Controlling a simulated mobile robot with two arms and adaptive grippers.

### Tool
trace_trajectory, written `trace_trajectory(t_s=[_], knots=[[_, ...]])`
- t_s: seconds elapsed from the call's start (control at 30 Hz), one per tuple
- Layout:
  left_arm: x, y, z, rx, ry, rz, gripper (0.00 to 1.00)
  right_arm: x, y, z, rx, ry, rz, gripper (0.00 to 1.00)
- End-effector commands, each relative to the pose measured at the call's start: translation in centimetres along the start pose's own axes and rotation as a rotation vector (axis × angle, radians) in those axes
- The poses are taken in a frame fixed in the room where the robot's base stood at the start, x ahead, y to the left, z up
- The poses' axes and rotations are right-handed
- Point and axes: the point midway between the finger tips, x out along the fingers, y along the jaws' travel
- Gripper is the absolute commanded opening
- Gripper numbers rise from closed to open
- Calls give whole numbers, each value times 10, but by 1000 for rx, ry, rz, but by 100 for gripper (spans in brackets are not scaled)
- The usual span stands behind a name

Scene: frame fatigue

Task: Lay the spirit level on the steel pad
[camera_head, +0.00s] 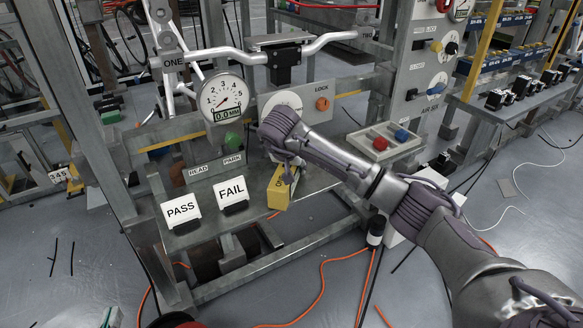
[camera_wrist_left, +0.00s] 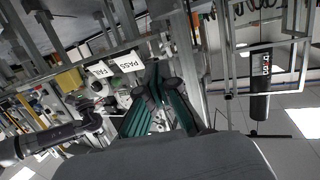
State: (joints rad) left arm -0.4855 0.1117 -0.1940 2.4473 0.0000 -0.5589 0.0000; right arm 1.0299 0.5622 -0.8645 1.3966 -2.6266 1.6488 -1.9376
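A yellow block (camera_head: 280,188) with a partly covered label stands by the bench edge, right of the FAIL sign. It may be the spirit level; I cannot be sure. It also shows in the left wrist view (camera_wrist_left: 69,80). A flat grey plate (camera_head: 279,41) on the handlebar clamp may be the steel pad. The arm from the right ends in my right gripper (camera_head: 284,150), just above the yellow block and partly covering it; its finger opening is unclear. My left gripper (camera_wrist_left: 160,96) shows in its wrist view, green-padded fingers apart, nothing visibly held. I cannot make it out in the head view.
PASS (camera_head: 181,209) and FAIL (camera_head: 231,191) signs stand on the bench. A dial gauge (camera_head: 222,97) stands behind them. A tray (camera_head: 408,151) with red and blue knobs is at the right. Steel posts and handlebars crowd the back; orange cables cross the floor.

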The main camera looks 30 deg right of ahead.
Motion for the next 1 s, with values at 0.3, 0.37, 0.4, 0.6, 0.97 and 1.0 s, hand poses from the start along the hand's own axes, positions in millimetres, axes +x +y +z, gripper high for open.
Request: trace_trajectory(t_s=[0.3, 0.37, 0.4, 0.6, 0.97, 1.0], knots=[[0, 0, -2, 0, 9, 0, 0, 2, 0, 1, 0, 0, 0, 58], [0, 0, -2, 0, 8, 0, 0, 2, 0, 1, 0, 0, 0, 68], [0, 0, -2, 0, 8, 0, 0, 2, 0, 1, 0, 0, 0, 74], [0, 0, -2, 0, 8, 0, 0, 2, 0, 1, 0, 0, 0, 74], [-7, -4, 24, 1, -152, -8, 0, -28, -1, -3, 0, 4, -4, 74], [-10, -5, 32, 1, -199, -11, 0, -36, -1, -3, -2, 3, -3, 74]])
